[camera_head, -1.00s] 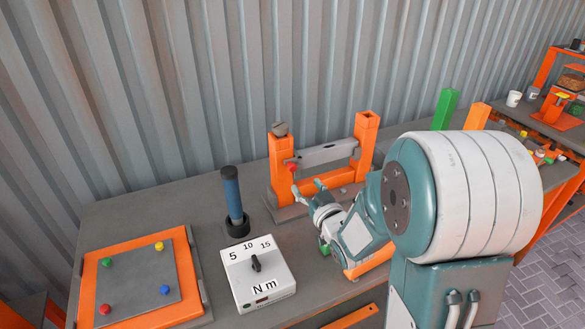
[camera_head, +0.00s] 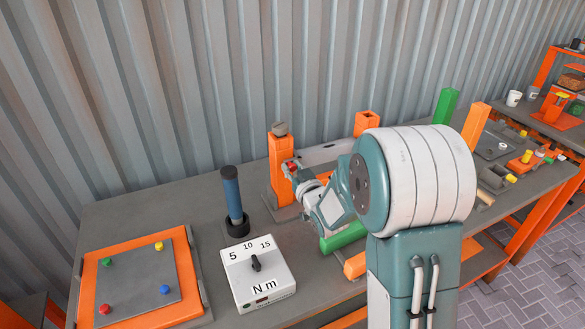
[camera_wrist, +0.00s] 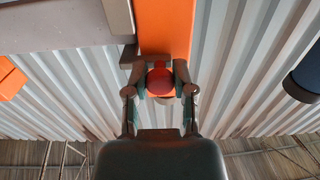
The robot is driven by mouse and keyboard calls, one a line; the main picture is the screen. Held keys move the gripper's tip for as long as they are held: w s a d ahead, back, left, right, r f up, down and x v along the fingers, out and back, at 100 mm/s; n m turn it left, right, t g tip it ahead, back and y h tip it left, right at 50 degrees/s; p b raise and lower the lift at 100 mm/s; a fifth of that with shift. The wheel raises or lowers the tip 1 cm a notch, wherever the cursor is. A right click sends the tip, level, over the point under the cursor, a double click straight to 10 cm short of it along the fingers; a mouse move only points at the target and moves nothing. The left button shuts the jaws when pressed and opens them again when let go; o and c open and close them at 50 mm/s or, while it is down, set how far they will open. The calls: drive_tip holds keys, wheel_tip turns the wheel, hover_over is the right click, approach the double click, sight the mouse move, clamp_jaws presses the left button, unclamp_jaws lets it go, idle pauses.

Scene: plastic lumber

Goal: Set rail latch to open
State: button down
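The rail latch has two orange posts (camera_head: 283,176) and a grey bar (camera_head: 322,154) between them, with a red knob (camera_head: 291,166) at the bar's left end. In the wrist view the red knob (camera_wrist: 160,81) sits between my fingertips, in front of the orange post (camera_wrist: 166,30). My gripper (camera_head: 291,172) is at the knob; in the wrist view its two fingers (camera_wrist: 160,86) press in from both sides and look shut on it. The grey bar (camera_wrist: 70,25) runs off to the left there. My arm hides part of the bar and the right post's lower part.
A dial box (camera_head: 275,285) and a blue-handled tool (camera_head: 232,195) stand left of the latch. An orange-framed panel with coloured buttons (camera_head: 155,265) lies farther left. Green (camera_head: 345,238) and orange blocks lie beneath my arm. A corrugated wall (camera_head: 180,90) closes the back.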

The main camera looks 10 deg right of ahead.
drive_tip(key=shift+a, duration=0.15)
drive_tip(key=shift+s+a, duration=0.15)
drive_tip(key=shift+a, duration=0.65)
drive_tip(key=shift+s+a, duration=0.15)
drive_tip(key=shift+a, duration=0.6)
drive_tip(key=shift+c, duration=2.2)
unclamp_jaws()
drive_tip(key=shift+a, duration=0.15)
drive_tip(key=s+d, duration=0.1)
drive_tip(key=s, duration=0.6)
drive_tip(key=shift+d, duration=0.15)
drive_tip(key=shift+s, duration=0.1)
